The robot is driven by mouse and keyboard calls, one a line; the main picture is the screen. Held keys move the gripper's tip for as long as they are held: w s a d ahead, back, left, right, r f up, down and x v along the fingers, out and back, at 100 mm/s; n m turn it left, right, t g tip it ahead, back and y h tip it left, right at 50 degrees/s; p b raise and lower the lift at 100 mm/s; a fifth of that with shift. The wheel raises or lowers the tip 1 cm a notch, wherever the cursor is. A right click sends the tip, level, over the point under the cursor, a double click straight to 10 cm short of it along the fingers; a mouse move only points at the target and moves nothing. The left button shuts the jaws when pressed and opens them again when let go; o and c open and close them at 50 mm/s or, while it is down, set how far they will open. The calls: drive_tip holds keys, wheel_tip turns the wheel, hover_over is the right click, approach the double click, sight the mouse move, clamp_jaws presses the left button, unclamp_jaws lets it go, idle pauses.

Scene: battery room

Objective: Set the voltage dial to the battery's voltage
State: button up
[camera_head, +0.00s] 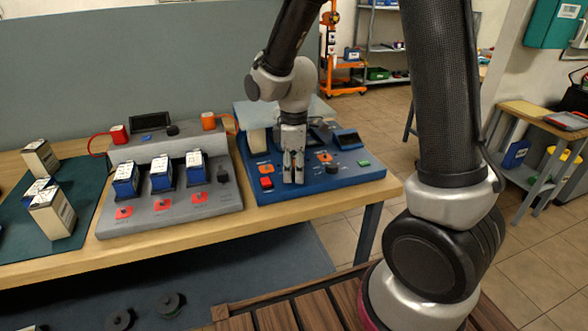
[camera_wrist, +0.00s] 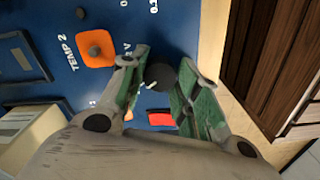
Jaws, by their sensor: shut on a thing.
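The blue tester panel (camera_head: 315,188) stands at the right end of the bench. My gripper (camera_head: 293,180) points down over its front part, and its fingers hide the dial in the head view. In the wrist view my gripper (camera_wrist: 162,85) is shut on a dark round dial knob (camera_wrist: 161,74), with a finger on each side. A white mark shows beside the knob; its exact setting cannot be read. A pale battery (camera_head: 257,141) stands at the panel's back left. What seems to be the same pale block (camera_wrist: 22,128) shows at the wrist view's lower left. Its voltage cannot be read.
A grey charger (camera_head: 170,215) with several blue batteries stands left. The bench edge (camera_head: 320,205) is close in front.

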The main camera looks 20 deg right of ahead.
sight(294, 172)
drive_tip(key=o, duration=1)
wheel_tip(294, 172, up, 12)
idle(0.4)
drive_tip(key=s+d+r+m+t, duration=0.1)
drive_tip(key=s+d+r+m, duration=0.1)
drive_tip(key=s+d+m, duration=0.2)
drive_tip(key=s+d+r+m+t, duration=0.2)
drive_tip(key=s+d+m, duration=0.3)
drive_tip(key=s, duration=0.3)
drive_tip(key=s+d+r+m+t, duration=0.1)
drive_tip(key=s+d+r+m, duration=0.2)
drive_tip(key=s+d, duration=0.3)
drive_tip(key=shift+s+r+m, duration=0.2)
drive_tip(key=shift+s+m, duration=0.3)
drive_tip(key=shift+m, duration=0.3)
